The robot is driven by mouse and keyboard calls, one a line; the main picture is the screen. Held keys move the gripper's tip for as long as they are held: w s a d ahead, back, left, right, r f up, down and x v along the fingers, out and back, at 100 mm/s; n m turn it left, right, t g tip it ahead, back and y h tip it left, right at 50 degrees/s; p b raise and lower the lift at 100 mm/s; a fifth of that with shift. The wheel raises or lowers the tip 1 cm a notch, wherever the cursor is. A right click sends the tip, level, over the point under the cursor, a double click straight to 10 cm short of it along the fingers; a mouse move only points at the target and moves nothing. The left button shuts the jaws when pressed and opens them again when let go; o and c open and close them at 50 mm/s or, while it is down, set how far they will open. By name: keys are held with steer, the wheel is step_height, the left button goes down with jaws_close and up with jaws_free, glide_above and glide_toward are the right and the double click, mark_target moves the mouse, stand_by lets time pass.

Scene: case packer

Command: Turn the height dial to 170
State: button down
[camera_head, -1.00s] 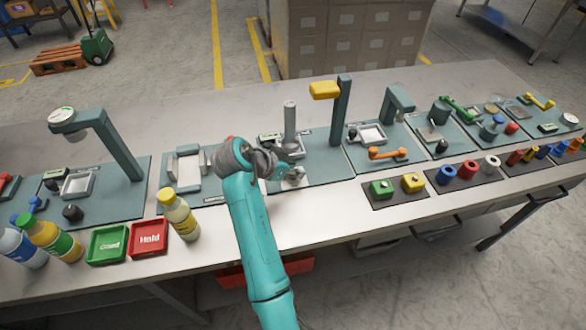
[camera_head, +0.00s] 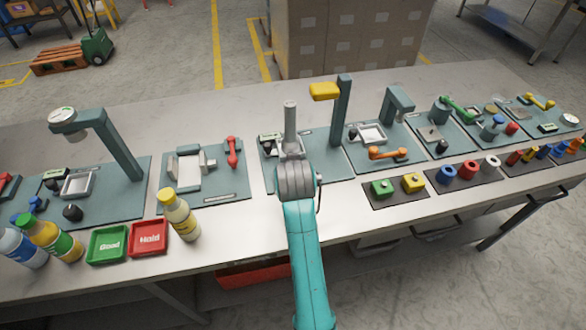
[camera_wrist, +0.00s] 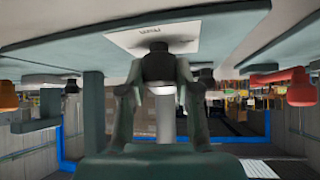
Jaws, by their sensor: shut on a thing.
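The height dial appears in the wrist view as a dark knob (camera_wrist: 158,66) on a pale plate (camera_wrist: 150,36) with small, unreadable print. That view looks upside down. My gripper (camera_wrist: 160,86) has a finger on each side of the knob and is shut on it. In the head view, my wrist and arm cover the gripper and dial at the front of the station plate (camera_head: 335,166). A grey upright post (camera_head: 290,125) stands just behind my wrist. The dial's pointer and setting cannot be read.
A tall post with a yellow head (camera_head: 325,91) stands behind right. A red lever (camera_head: 232,152) is on the left station; an orange handle (camera_head: 388,153) is right. A yellow bottle (camera_head: 180,215) and red tray (camera_head: 148,238) stand front left.

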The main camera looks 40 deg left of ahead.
steer(key=n+g+y, duration=0.2)
steer(key=n+g, duration=0.1)
steer(key=n, duration=0.2)
steer(key=shift+n+g+y, duration=0.4)
steer(key=shift+n+g, duration=0.1)
steer(key=shift+n, duration=0.2)
steer(key=c, duration=0.8)
jaws_free()
steer(key=v, duration=1.2)
steer(key=shift+w+d, duration=0.1)
steer(key=shift+d, duration=0.1)
